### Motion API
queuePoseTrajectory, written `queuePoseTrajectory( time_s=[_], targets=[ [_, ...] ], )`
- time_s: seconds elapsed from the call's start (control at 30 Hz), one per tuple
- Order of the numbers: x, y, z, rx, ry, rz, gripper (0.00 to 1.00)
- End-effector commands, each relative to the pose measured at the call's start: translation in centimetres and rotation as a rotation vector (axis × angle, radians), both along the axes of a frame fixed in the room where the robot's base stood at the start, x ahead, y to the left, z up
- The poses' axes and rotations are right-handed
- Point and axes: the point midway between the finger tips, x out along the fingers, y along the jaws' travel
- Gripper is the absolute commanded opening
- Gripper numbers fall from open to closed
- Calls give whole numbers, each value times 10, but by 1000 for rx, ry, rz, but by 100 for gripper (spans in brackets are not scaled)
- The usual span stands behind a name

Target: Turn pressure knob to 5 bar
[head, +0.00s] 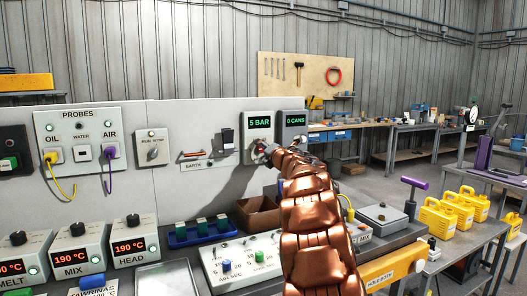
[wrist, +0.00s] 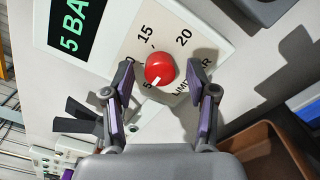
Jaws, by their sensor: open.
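The red pressure knob (wrist: 159,69) sits on a pale panel with a printed scale; 15, 20 and a 5 are readable around it. Its white pointer mark points toward the 5. My gripper (wrist: 160,80) is open, with one purple-padded finger on each side of the knob and visible gaps to both. In the head view my gripper (head: 268,153) is at the knob panel, and my copper-coloured arm hides part of that area.
A 0 CANS display (head: 295,120) is right of the pressure panel. A brown box (head: 258,214) lies below it, also in the wrist view (wrist: 262,150). A black switch (head: 228,140) is to the left. Yellow jerry cans (head: 437,218) stand on the right bench.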

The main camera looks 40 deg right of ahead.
Motion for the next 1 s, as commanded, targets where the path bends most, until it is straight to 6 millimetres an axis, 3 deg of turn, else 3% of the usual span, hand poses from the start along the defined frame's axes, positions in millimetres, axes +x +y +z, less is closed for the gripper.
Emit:
queuePoseTrajectory(
  time_s=[0.33,1.0],
  targets=[
    [-28,10,0,1,0,-1,58],
    [-102,35,1,-1,-1,-2,58]
  ],
)
